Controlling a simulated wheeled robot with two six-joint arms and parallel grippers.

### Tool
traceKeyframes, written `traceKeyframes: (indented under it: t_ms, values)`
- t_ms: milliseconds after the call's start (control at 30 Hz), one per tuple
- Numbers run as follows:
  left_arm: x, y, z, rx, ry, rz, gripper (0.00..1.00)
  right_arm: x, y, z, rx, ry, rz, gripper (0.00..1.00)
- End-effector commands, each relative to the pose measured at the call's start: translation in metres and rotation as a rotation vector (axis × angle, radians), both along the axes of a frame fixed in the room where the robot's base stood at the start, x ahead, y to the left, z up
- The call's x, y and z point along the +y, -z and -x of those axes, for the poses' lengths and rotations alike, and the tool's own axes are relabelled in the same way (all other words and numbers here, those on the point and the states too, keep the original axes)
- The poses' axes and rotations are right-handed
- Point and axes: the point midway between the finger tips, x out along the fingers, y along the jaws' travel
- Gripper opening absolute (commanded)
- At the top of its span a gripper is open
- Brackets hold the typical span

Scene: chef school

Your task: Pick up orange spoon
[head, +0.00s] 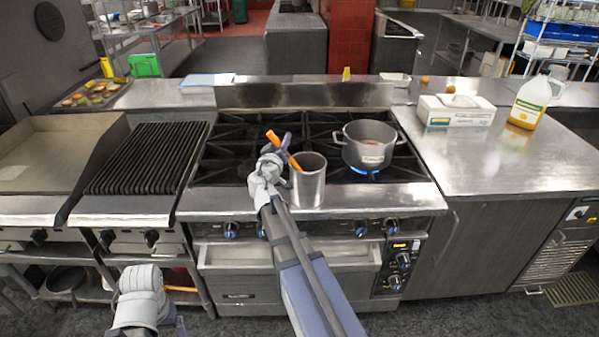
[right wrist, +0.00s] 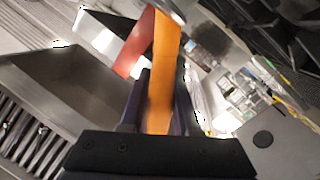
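The orange spoon (head: 294,162) slants at the left rim of a steel container (head: 312,188) on the stove's front edge. I cannot tell whether its lower end is inside the container or in front of it. My right gripper (head: 285,143) has its purple fingers at the spoon. In the right wrist view an orange strip of the spoon (right wrist: 164,75) fills the gap between the two fingers (right wrist: 162,105). A reddish-orange patch beside it is unclear. My left arm's pale wrist (head: 141,292) is low at the left, before the grill; its fingers are hidden.
A steel pot (head: 368,150) stands on a lit burner just right of the container. A white box (head: 456,112) and a jug (head: 530,103) stand on the right counter, whose front is clear. A ribbed grill (head: 148,160) and flat griddle lie left.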

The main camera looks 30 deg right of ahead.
Motion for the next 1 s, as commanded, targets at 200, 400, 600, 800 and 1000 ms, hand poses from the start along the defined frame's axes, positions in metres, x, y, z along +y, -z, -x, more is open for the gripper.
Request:
traceKeyframes:
  t_ms: [200,400,600,800,1000]
  values:
    - [0.000,0.000,0.000,0.000,0.000,0.000,0.87,0.000,0.000,0.000,0.000,0.000,0.000,0.01]
    - [0.000,0.000,0.000,0.000,0.000,0.000,0.87,0.000,0.000,0.000,0.000,0.000,0.000,0.00]
    - [0.000,0.000,0.000,0.000,0.000,0.000,0.87,0.000,0.000,0.000,0.000,0.000,0.000,0.00]
    - [0.000,-0.004,0.000,0.000,0.000,0.000,0.87,0.000,-0.004,0.000,0.000,0.000,0.000,0.00]
    - [0.000,-0.020,0.000,0.000,0.000,0.000,0.87,0.000,-0.020,0.000,0.000,0.000,0.000,0.00]
